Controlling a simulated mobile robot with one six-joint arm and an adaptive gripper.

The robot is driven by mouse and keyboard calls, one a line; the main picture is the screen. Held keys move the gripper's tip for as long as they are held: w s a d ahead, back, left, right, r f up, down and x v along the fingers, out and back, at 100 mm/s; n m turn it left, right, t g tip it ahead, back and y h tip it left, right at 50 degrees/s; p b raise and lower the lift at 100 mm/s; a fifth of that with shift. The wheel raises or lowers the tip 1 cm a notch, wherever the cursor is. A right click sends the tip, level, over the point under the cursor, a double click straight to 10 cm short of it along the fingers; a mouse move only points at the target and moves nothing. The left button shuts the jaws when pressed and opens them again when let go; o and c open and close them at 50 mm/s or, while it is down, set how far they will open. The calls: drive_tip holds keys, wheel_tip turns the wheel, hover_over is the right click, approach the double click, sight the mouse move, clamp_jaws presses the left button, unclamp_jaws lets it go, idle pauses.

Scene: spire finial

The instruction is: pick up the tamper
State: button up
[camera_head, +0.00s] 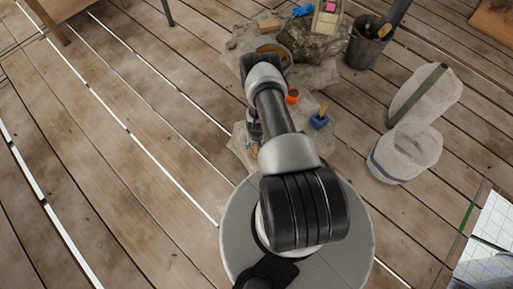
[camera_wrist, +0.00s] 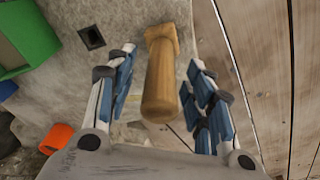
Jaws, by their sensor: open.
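A wooden piece that looks like the tamper (camera_wrist: 161,88) shows in the wrist view, with a rounded shaft and a squarer far end. It lies between the two blue-padded fingers of my gripper (camera_wrist: 160,60). The fingers are apart, with a gap visible on each side of the wood, and do not appear to grip it. In the head view my arm covers most of this spot, and I cannot clearly make out the tamper there.
An orange ring-like object (camera_wrist: 57,139) and a green container (camera_wrist: 25,38) lie left in the wrist view. A dark bucket (camera_head: 366,48) and white bags (camera_head: 406,152) stand right. Left planks are clear.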

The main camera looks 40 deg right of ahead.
drive_tip(key=shift+w+d+f+b, duration=0.1)
drive_tip(key=shift+f+b, duration=0.25)
drive_tip(key=shift+f, duration=0.6)
drive_tip(key=shift+c, duration=0.2)
drive_tip(key=shift+r, duration=0.1)
clamp_jaws()
